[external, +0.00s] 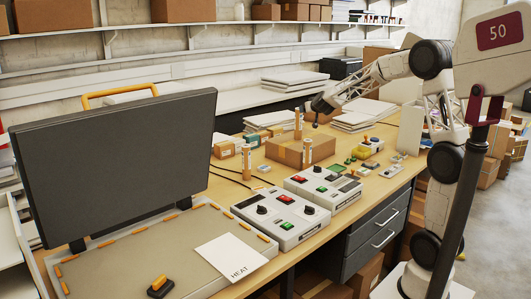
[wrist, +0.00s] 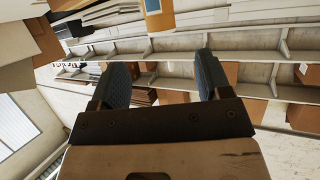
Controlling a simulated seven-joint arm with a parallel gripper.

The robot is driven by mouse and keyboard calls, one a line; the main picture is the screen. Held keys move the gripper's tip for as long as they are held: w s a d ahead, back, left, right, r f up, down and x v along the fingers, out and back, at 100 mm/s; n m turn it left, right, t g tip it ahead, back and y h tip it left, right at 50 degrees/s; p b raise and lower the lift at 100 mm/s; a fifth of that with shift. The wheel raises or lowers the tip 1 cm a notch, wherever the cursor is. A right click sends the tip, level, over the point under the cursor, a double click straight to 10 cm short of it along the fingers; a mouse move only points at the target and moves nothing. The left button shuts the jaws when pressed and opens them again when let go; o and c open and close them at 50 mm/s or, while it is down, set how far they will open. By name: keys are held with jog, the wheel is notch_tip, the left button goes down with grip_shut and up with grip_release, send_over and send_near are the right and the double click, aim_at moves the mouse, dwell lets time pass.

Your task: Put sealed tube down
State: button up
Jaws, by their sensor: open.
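Several upright orange tubes with pale labels stand on the wooden workbench in the external view. One tube (external: 246,161) is by the dark panel, one tube (external: 307,152) is at the front of a cardboard box, and one tube (external: 298,120) is behind that box. I cannot tell which is sealed. My gripper (external: 316,117) is above the box, close to the rear tube. In the wrist view my gripper (wrist: 163,66) is open, with nothing between its two blue-padded fingers. An orange object with a white label (wrist: 158,15), possibly a tube, shows beyond the fingertips at the top edge.
The cardboard box (external: 286,153) stands mid-bench. Two control boxes (external: 281,217) with red and green buttons are in front. Small coloured items (external: 368,147) lie right of the box.

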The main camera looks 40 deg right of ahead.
dwell(0.5)
jog(key=s+a+n+g+y, duration=0.2)
jog(key=s+a+y, duration=0.1)
jog(key=s+a, duration=0.7)
jog(key=s+a+n+g+y, duration=0.1)
jog(key=s+a+y, duration=0.1)
jog(key=s+a, duration=0.75)
jog(key=s+a+f+g, duration=0.1)
jog(key=s+f+g, duration=0.1)
jog(key=s, duration=0.9)
jog(key=s+a+f+g, duration=0.1)
jog(key=s+f, duration=0.3)
jog(key=s, duration=0.8)
jog(key=s+a+f+n+g, duration=0.1)
jog(key=s+g, duration=0.3)
jog(key=s, duration=0.8)
jog(key=shift+s+a+f, duration=0.2)
jog(key=shift+f, duration=0.7)
jog(key=shift+o, duration=0.4)
jog(key=shift+w, duration=0.1)
